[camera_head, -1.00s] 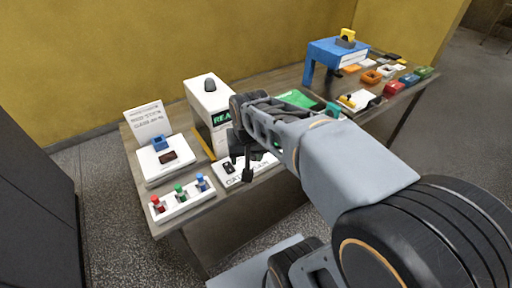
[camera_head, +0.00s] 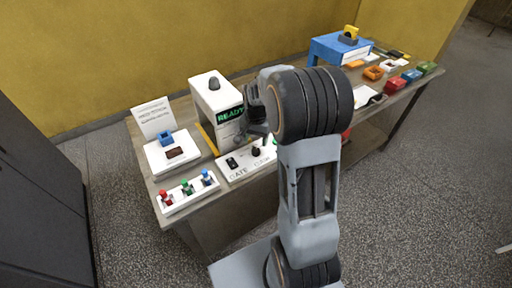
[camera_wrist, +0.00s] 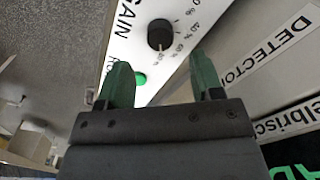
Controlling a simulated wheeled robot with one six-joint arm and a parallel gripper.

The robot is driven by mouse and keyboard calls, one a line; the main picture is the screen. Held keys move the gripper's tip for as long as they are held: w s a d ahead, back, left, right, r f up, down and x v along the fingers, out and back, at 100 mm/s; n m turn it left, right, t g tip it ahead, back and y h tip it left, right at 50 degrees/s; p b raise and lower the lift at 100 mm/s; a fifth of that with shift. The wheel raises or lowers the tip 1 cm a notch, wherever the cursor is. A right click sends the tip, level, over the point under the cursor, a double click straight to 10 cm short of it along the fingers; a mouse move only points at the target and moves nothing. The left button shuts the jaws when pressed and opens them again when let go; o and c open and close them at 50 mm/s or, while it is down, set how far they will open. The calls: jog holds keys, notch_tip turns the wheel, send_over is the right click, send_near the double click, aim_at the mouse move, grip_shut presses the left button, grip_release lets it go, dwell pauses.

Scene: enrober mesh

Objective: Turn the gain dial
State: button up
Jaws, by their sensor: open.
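The gain dial (camera_wrist: 160,34) is a round black knob on a white panel with the printed word GAIN and a ring of scale marks. It also shows in the head view (camera_head: 256,151) on the white control panel (camera_head: 236,173) at the table's front edge. My gripper (camera_wrist: 162,80) is open and empty in the wrist view, its two green-tipped fingers spread apart. The dial lies beyond the fingertips, roughly in line with the gap and not touched in that view. In the head view my arm hides most of the gripper.
A green button (camera_wrist: 140,79) sits near the dial. A white box (camera_head: 211,98) with a READY screen stands behind the panel. A black switch (camera_head: 232,162) is left of the dial. Red, green and blue knobs stand on a white strip (camera_head: 190,200) further left.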

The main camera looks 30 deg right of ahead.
aim_at(256, 149)
jog(key=shift+f, duration=2.75)
jog(key=c, duration=0.9)
